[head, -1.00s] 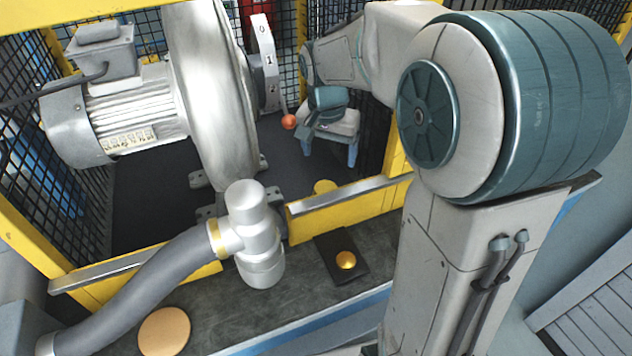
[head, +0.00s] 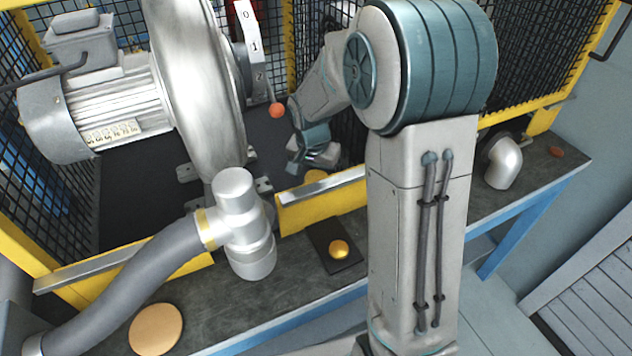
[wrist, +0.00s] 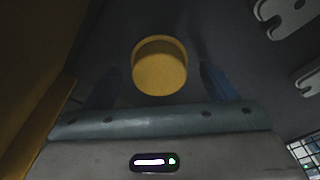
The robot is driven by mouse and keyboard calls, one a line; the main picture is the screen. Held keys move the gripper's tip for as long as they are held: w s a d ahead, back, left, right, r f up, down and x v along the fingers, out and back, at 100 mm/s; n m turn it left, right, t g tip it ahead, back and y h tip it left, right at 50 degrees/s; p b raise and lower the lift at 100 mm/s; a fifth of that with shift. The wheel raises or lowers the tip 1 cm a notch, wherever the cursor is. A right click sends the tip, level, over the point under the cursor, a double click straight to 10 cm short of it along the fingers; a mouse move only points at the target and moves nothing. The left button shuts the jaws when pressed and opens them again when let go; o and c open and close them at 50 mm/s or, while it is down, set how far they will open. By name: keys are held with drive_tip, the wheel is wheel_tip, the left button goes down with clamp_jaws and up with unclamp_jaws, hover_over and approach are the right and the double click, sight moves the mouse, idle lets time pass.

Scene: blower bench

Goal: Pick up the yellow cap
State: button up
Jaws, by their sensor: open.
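The yellow cap (head: 316,176), a short round piece, lies on the dark floor inside the yellow-framed enclosure, just behind the low front rail; the rail and my gripper partly hide it in the head view. In the wrist view the yellow cap (wrist: 160,72) shows whole, between and beyond the two blue-grey fingers. My gripper (head: 309,167) is open and empty, pointing down close above the cap. In the wrist view my gripper (wrist: 161,80) has one finger to each side of the cap, with a dark gap on both sides.
The blower housing (head: 195,80) and an orange ball-shaped knob (head: 277,110) stand left of my gripper. The yellow front rail (head: 320,198) is close in front. A gold knob (head: 339,249) sits on a dark plate on the bench, beside a grey hose fitting (head: 240,220).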

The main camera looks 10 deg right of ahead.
drive_tip(key=shift+d+f, duration=0.1)
drive_tip(key=shift+f, duration=0.35)
drive_tip(key=c, duration=1.1)
drive_tip(key=shift+o, duration=0.2)
